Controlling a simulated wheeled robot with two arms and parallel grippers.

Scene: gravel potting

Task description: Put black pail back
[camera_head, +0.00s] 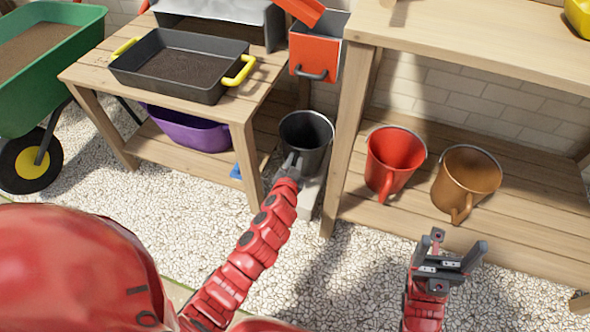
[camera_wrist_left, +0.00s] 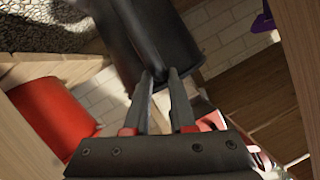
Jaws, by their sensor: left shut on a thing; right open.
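The black pail (camera_head: 306,134) is upright between the left bench and the right bench, above a pale narrow ledge. My left gripper (camera_head: 291,163) is shut on the pail's near side, at its handle. In the left wrist view the dark pail (camera_wrist_left: 145,35) fills the upper middle, and the fingertips (camera_wrist_left: 166,78) close on its handle. I cannot tell whether the pail's bottom touches the surface below. My right gripper (camera_head: 450,256) is open and empty, over the gravel in front of the right bench.
A red pail (camera_head: 392,160) and a brown pail (camera_head: 467,180) stand on the right bench's lower shelf. A purple tub (camera_head: 188,128) sits on the left bench's lower shelf, below a black tray (camera_head: 180,64). A green wheelbarrow (camera_head: 60,70) is far left. Gravel in front is clear.

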